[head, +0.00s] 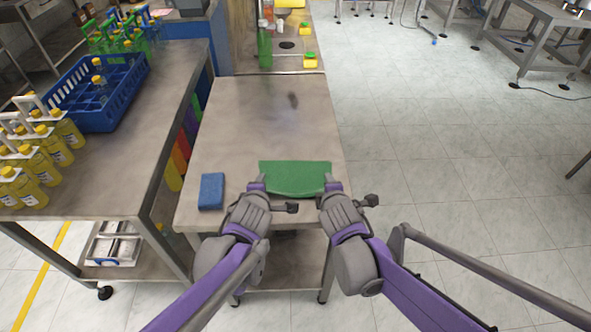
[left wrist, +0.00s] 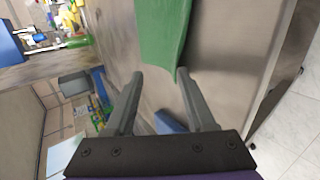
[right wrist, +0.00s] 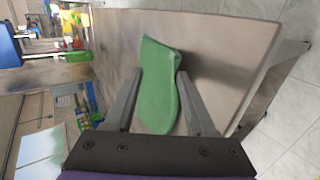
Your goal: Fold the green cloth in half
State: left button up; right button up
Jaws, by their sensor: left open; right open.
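The green cloth (head: 295,178) lies near the front of the grey table, wider than deep, with a bowed near edge. In the right wrist view the cloth (right wrist: 158,92) seems bent over on itself, with a raised end; I cannot tell how its layers line up. My left gripper (head: 257,184) is open at the cloth's left end; in the left wrist view the cloth's corner (left wrist: 172,60) lies near its fingertips. My right gripper (head: 333,183) is open at the right end, and in its wrist view the cloth shows between its fingers. Neither gripper holds it.
A blue sponge (head: 211,191) lies left of the cloth on the grey table (head: 255,115). The table behind the cloth is clear. A side counter at left holds a blue crate (head: 132,88) and yellow bottles (head: 42,160). Open floor lies to the right.

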pick_arm(q)
jog(key=s+r, duration=0.5)
jog(key=r, duration=0.2)
jog(key=shift+s+r, duration=0.25)
jog(key=shift+r, duration=0.05)
pick_arm(e)
jog(key=s+r, duration=0.5)
jog(key=r, duration=0.2)
jog(key=shift+s+r, duration=0.25)
jog(key=shift+r, duration=0.05)
pick_arm(q)
jog(key=s+a+m+g+p, duration=0.2)
jog(key=s+a+m+p, duration=0.2)
jog(key=s+m, duration=0.5)
jog(key=s+a+m+g+p, duration=0.3)
jog(key=s+a+m+p, duration=0.2)
jog(key=s+m, duration=0.4)
jog(key=shift+s+f+p, duration=0.35)
jog(key=shift+s+p, duration=0.1)
jog(key=shift+s, duration=0.65)
pick_arm(e)
jog(key=s+d+m+g, duration=0.2)
jog(key=s+d+m, duration=0.2)
jog(key=s+m, duration=0.5)
jog(key=s+d+m+g, duration=0.3)
jog(key=s+d+m, duration=0.2)
jog(key=s+m, duration=0.4)
jog(key=shift+s+f, duration=0.35)
jog(key=shift+s, duration=0.75)
